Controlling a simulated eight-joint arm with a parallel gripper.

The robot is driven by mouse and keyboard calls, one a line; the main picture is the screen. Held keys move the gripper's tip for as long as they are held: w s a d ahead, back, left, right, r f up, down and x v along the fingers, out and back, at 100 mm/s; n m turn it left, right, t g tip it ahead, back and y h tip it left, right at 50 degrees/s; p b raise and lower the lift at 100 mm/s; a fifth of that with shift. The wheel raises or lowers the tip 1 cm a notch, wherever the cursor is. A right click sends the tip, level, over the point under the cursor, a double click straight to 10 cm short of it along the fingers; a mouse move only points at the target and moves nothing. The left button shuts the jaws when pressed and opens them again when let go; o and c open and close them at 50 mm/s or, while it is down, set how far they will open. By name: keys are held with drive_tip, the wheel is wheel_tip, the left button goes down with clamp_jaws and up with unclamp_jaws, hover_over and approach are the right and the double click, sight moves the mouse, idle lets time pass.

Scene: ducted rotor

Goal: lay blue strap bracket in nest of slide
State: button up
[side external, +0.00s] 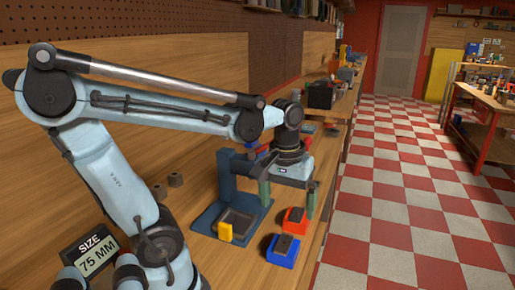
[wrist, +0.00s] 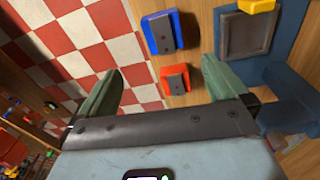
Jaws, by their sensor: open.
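A blue block with a dark grey strap-like piece on top (side external: 283,248) sits on the bench near its front edge; it also shows at the top of the wrist view (wrist: 158,35). I take it as the blue strap bracket. The slide's square grey nest (side external: 238,222) lies on a blue base plate to its left and looks empty; the wrist view shows it at upper right (wrist: 245,35). My gripper (side external: 287,208) is open and empty, fingers pointing down above the bench, apart from the blue part. In the wrist view its fingers (wrist: 160,66) are spread wide.
A similar red block with a dark top (side external: 294,219) stands beside the blue one. A yellow block (side external: 225,232) sits at the nest's edge. A blue upright (side external: 232,175) rises behind the nest. A size sign (side external: 94,252) reads 75 MM. Bins crowd the far bench.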

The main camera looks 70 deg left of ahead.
drive_tip(key=n, duration=0.1)
hover_over(284, 242)
drive_tip(key=shift+g, duration=0.4)
drive_tip(key=shift+s+f, duration=0.2)
drive_tip(key=shift+f, duration=3.2)
drive_tip(key=shift+w+f, duration=0.2)
drive_tip(key=shift+f, duration=2.4)
drive_tip(key=c, duration=1.3)
drive_tip(key=shift+r, duration=0.2)
